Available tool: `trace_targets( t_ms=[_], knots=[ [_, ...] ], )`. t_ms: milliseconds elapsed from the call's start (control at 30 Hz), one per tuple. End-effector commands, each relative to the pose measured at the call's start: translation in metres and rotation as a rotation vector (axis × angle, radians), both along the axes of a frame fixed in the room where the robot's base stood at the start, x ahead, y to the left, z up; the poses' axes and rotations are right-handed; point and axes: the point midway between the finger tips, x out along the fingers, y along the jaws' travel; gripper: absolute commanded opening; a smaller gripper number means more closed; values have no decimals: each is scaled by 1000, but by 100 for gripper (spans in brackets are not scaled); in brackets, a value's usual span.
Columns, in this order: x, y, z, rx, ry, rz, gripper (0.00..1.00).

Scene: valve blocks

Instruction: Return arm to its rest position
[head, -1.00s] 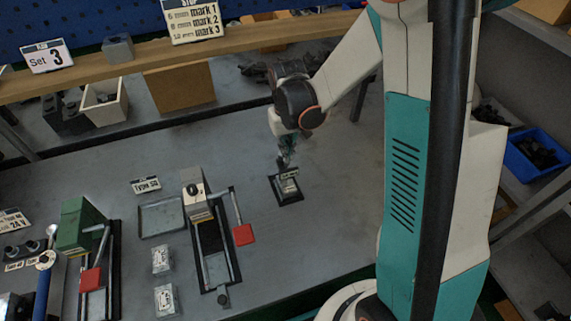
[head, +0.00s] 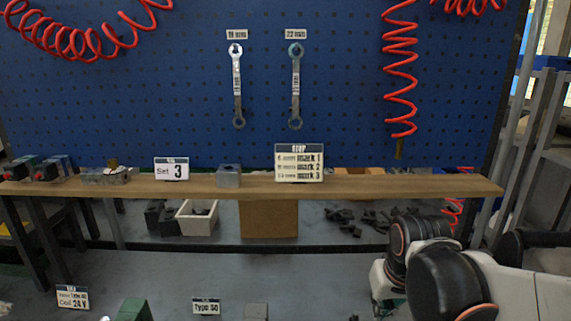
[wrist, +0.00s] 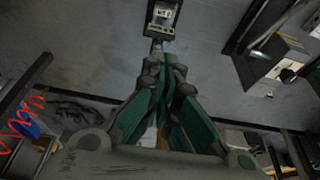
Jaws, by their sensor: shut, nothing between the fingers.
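My gripper shows in the wrist view (wrist: 163,62) with its green-sided fingers together and nothing between them. In that view a small block on a dark base with a white label (wrist: 162,14) lies just beyond the fingertips. I cannot tell the gap between them. In the head view my arm comes in at the lower right, with its black and white wrist joints over the grey bench (head: 300,275). The gripper's fingers are mostly cut off or hidden there.
A wooden shelf (head: 380,188) crosses above the bench, carrying a Set 3 sign (head: 171,168), a grey block (head: 229,177) and a STOP sign (head: 299,163). Under it are a white bin (head: 197,220), a brown box (head: 268,219) and dark parts. Two wrenches hang on the blue pegboard (head: 200,110).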

Motion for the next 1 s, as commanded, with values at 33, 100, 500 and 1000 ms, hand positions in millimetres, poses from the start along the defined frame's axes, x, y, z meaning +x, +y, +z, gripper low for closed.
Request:
trace_targets(
  t_ms=[33, 100, 500, 1000],
  knots=[
    [-10, 0, 2, 0, -23, 0, 0],
    [-21, 0, 7, 0, -56, 0, 0],
    [-82, 0, 15, 0, -243, 0, 0],
    [-100, 0, 13, 0, -312, 0, 0]
  ],
)
